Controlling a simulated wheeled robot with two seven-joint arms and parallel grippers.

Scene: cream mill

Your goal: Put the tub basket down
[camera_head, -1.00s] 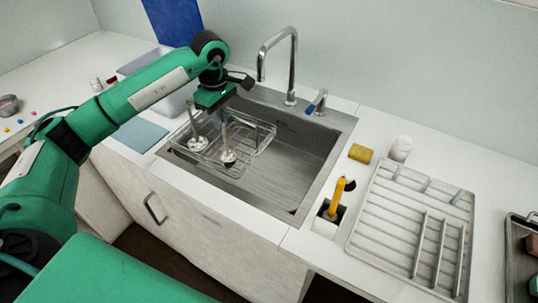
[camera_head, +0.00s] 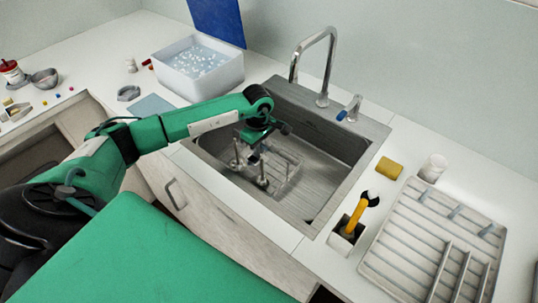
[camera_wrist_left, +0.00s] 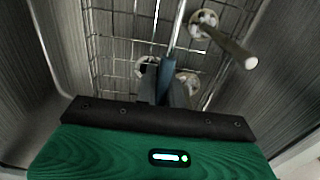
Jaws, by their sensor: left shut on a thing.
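The wire tub basket (camera_head: 290,170) is inside the steel sink (camera_head: 345,152), towards its left side. Upright metal rods with round white feet stand in it, and one rod (camera_head: 263,172) shows clear of my arm. In the left wrist view, the basket's wire grid (camera_wrist_left: 115,45) lies below the fingers, between the sink walls. My left gripper (camera_head: 252,157) is over the basket, pointing down. Its fingers (camera_wrist_left: 168,80) are shut on a slim upright metal bar of the basket. I cannot tell whether the basket touches the sink floor. My right gripper is out of view.
The tap (camera_head: 322,75) arches behind the sink. A white bin (camera_head: 200,68) stands at the back left. Right of the sink are a yellow sponge (camera_head: 389,168), a white cup (camera_head: 433,167), a holder with a yellow-handled tool (camera_head: 355,216) and a drying rack (camera_head: 430,245).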

